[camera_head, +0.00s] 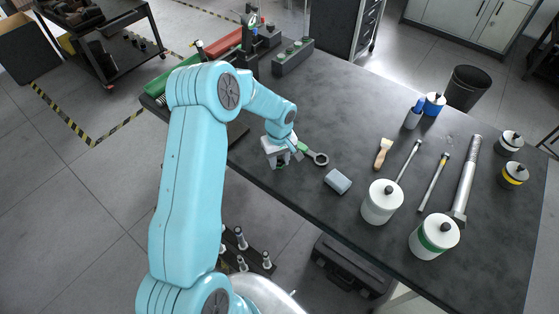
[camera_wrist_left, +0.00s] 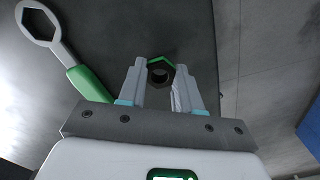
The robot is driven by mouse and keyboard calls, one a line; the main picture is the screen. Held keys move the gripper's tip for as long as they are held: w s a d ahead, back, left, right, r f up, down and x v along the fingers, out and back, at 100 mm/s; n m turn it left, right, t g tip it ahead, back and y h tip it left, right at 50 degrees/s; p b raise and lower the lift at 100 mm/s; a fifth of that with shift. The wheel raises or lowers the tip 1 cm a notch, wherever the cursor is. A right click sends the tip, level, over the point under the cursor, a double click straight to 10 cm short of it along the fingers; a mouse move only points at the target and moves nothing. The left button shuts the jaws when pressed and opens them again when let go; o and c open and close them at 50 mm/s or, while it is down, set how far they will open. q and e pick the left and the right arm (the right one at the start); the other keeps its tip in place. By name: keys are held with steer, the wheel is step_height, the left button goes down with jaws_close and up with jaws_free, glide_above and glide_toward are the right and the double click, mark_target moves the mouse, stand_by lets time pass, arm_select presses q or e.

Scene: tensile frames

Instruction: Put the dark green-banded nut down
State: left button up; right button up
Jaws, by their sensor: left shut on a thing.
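My left gripper (camera_head: 280,162) is over the near-left edge of the dark table, pointing down. In the left wrist view, my left gripper (camera_wrist_left: 160,78) is shut on the dark nut with a green band (camera_wrist_left: 160,71), which sits between the fingertips. The nut is hidden or too small to make out in the head view, and I cannot tell whether it touches the table. My right gripper is not in view.
A ring wrench (camera_head: 318,157) with a green handle lies right beside the gripper. A grey block (camera_head: 338,181) and white canisters (camera_head: 381,203) stand further right. The table's middle (camera_head: 330,105) is clear.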

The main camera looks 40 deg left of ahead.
arm_select(q)
steer(key=shift+f, duration=0.65)
steer(key=shift+s+a+f, duration=0.1)
steer(key=shift+a+f, duration=0.05)
steer(key=shift+f, duration=0.1)
steer(key=shift+f, duration=0.2)
steer(key=o, duration=1.1)
steer(key=shift+r, duration=0.1)
steer(key=shift+c, duration=0.2)
